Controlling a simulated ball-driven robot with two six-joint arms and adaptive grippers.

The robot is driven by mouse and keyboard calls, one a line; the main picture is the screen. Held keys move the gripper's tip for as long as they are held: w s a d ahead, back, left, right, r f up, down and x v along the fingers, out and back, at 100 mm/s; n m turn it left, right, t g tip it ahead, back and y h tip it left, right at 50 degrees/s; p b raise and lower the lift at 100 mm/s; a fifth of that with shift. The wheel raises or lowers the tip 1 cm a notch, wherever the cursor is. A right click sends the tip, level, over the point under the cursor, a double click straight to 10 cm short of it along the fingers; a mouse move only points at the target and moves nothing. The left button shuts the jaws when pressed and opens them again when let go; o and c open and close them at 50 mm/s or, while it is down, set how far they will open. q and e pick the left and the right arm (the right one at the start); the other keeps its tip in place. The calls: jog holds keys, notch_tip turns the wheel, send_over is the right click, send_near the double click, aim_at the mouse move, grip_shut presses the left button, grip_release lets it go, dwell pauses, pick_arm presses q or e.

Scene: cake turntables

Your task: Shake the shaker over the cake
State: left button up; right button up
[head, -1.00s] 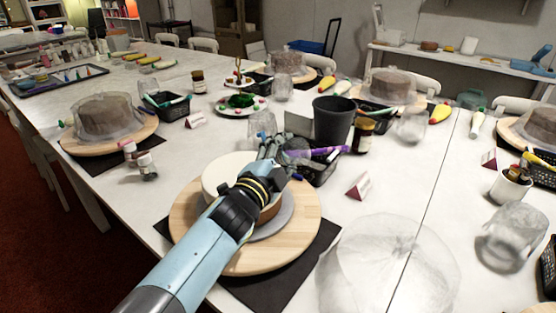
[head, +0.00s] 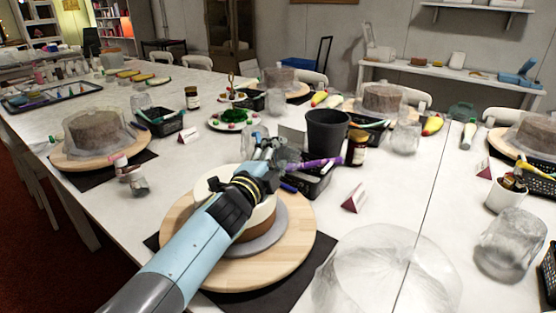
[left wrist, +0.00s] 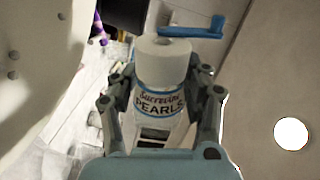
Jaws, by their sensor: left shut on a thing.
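My left gripper (head: 268,152) reaches over the far side of a round cake (head: 262,219) with a white top and brown side. The cake stands on a grey disc on a round wooden turntable (head: 185,235). In the left wrist view, the left gripper (left wrist: 160,100) is shut on a white shaker (left wrist: 160,104) labelled "PEARLS", with a white cap. In the head view I cannot make the shaker out behind the gripper. The cake top is partly hidden by my arm. My right gripper is not in view.
A black basket (head: 310,182) with pens, a dark bucket (head: 326,134) and a brown jar (head: 357,148) stand just beyond the turntable. A clear cover (head: 385,275) sits at front right, a place card (head: 354,198) behind it. Small bottles (head: 130,172) stand at left.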

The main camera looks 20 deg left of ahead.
pick_arm(q)
jog(key=shift+w+a, duration=0.25)
jog(key=shift+a, duration=0.25)
jog(key=shift+r+n+p, duration=0.2)
jog(key=shift+n+p, duration=0.1)
jog(key=shift+n, duration=0.2)
jog(key=shift+d+r, duration=0.15)
jog(key=shift+d, duration=0.2)
jog(key=shift+a, duration=0.4)
jog(key=shift+n+p, duration=0.35)
jog(key=shift+n, duration=0.15)
